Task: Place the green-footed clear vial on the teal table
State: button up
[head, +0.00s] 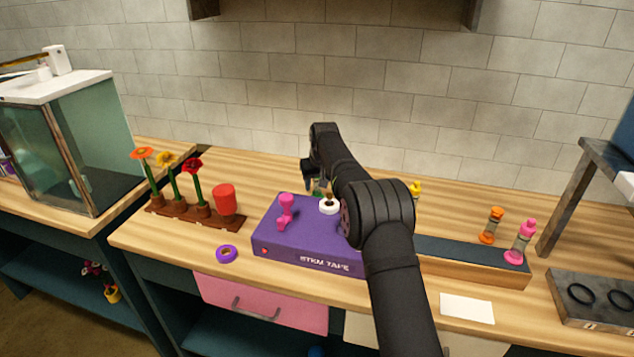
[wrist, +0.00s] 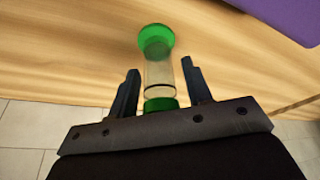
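The clear vial (wrist: 159,75) has green ends and stands between the fingers of my gripper (wrist: 160,88) in the wrist view. A gap shows on each side, so the fingers are open and apart from it. In the head view, my gripper (head: 314,178) is behind the purple box, and only a little green of the vial shows there, mostly hidden. I cannot tell for sure which surface is the teal table; a long low wooden block (head: 475,271) with a dark teal top lies at right, partly behind my arm.
A purple stem tape box (head: 300,245) carries a pink vial-like piece (head: 286,211) and a white ring. Potted flowers and a red cup (head: 224,199) are left. A dark tray (head: 600,298) is at right.

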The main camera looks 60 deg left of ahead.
jog(key=shift+o, duration=0.2)
jog(key=shift+r, duration=0.15)
jog(key=v, duration=1.2)
jog(key=x, duration=1.2)
notch_tip(320, 180, up, 2)
jog(key=shift+r, duration=0.75)
notch_tip(320, 180, down, 3)
jog(key=shift+r, duration=0.1)
jog(key=v, duration=1)
